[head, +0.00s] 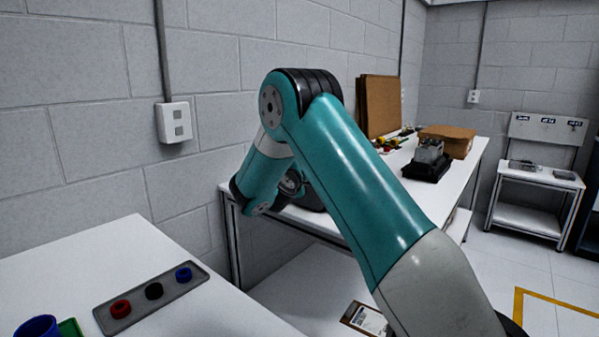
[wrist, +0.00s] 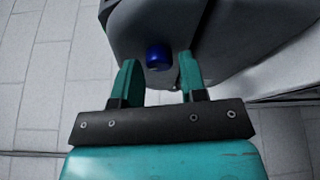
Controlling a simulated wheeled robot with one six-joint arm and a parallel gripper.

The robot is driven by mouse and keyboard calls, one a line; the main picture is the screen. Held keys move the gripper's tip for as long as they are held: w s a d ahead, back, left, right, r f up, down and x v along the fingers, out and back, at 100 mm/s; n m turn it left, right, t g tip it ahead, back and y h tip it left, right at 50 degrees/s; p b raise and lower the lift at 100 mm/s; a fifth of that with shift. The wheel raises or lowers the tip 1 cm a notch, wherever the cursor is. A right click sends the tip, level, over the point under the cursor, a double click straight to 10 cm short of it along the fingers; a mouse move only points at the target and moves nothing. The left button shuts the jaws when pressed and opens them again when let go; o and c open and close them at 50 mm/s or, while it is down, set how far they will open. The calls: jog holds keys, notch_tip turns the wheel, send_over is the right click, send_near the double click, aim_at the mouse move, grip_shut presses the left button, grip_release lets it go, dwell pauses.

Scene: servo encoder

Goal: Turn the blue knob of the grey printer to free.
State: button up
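The blue knob (wrist: 158,57) sits on the face of the grey printer (wrist: 225,35), in the upper middle of the wrist view. My gripper (wrist: 159,68) is open, with one teal finger on each side of the knob in the picture. A gap shows between the knob and each finger, and neither finger is seen touching it. I cannot tell how deep the fingertips reach along the knob. No marking of the knob's setting is readable. In the head view my arm covers my gripper and the knob; a dark part of the printer (head: 311,198) shows beside the arm on the table.
A white table (head: 340,225) runs along the wall, with a dark device (head: 427,165) and a cardboard box (head: 450,138) further back. On the near table, a grey tray (head: 136,302) holds red, black and blue round pieces, near a blue cup (head: 38,328).

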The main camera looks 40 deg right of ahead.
jog(key=shift+o, duration=1)
jog(key=b+v, duration=0.4)
jog(key=v, duration=1.3)
jog(key=shift+a+b, duration=0.2)
jog(key=shift+b, duration=0.2)
jog(key=shift+s+f, duration=0.1)
jog(key=shift+f, duration=0.05)
